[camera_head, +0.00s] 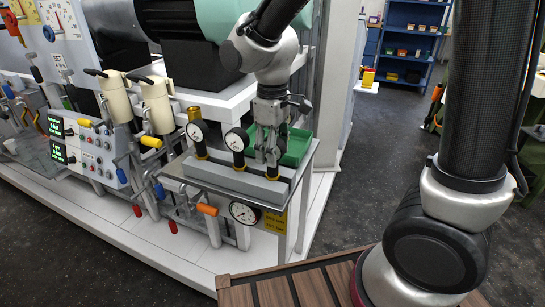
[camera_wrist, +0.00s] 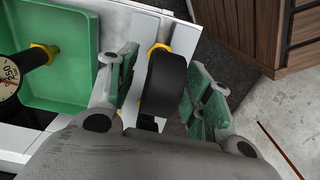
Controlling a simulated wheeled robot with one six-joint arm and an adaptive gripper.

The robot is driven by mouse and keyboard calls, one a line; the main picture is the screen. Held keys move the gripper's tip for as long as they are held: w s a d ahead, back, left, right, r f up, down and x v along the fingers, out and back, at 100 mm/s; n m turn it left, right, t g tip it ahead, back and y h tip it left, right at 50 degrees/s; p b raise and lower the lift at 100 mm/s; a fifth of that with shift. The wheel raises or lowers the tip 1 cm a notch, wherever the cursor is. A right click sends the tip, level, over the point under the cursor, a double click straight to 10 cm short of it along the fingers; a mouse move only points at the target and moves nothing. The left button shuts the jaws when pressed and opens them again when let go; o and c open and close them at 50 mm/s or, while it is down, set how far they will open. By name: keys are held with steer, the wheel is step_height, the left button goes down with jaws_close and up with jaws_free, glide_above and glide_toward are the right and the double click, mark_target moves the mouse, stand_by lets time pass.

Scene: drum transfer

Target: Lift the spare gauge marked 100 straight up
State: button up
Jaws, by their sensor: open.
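My gripper (camera_head: 268,152) is open and points down over the right end of the gauge rack (camera_head: 232,181). In the wrist view, a black round gauge (camera_wrist: 164,84) with a yellow fitting (camera_wrist: 157,48) stands edge-on between my two green-padded fingers. Gaps show on both sides of it. Its dial is turned away, so its marking cannot be read; in the head view the fingers mostly hide it. Two other white-faced gauges, a left one (camera_head: 197,132) and a middle one (camera_head: 237,140), stand upright in the rack. A dial reading 250 (camera_wrist: 9,78) shows in the wrist view.
A green tray (camera_head: 297,147) lies behind the rack, close to my fingers. A larger gauge (camera_head: 243,212) and a yellow label (camera_head: 275,222) are on the stand's front. A wooden slatted top (camera_head: 290,287) is in front. Dark floor is clear to the right.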

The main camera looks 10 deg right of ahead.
steer(key=shift+f, duration=0.35)
jaws_close()
steer(key=shift+r, duration=0.1)
step_height(320, 180, up, 9)
steer(key=shift+r, duration=0.15)
steer(key=shift+f, duration=0.5)
